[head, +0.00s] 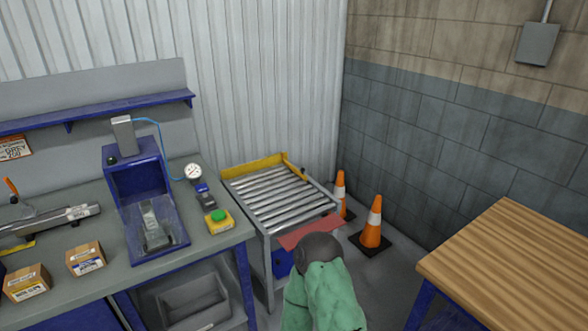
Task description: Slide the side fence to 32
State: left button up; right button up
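The runout table (258,238) is a grey metal frame with a bed of shiny rollers (275,196), standing right of the workbench. A yellow rail (255,168), which looks like the side fence, runs along its far edge. A small dark part sits near the rail's right end. No scale numbers can be read, so I cannot tell the fence's setting. A flat red piece (311,230) lies at the table's near right edge. A green-sleeved arm of mine with a dark rounded end covers part of the near side. I cannot see either gripper's fingers.
The workbench (222,242) at left holds a blue machine (136,165), a dial gauge (193,172), a green button box (218,221) and small cartons (86,259). Two orange cones (372,224) stand right of the rollers. A wooden-topped table (510,260) is at right.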

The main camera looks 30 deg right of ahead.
aim_at(300, 173)
jog(key=i+z, duration=0.1)
jog(key=z, duration=0.3)
jog(key=l+z, duration=0.1)
jog(key=z, duration=0.35)
jog(key=i+z, duration=0.15)
jog(key=z, duration=0.25)
jog(key=i+z, duration=0.1)
jog(key=z, duration=0.35)
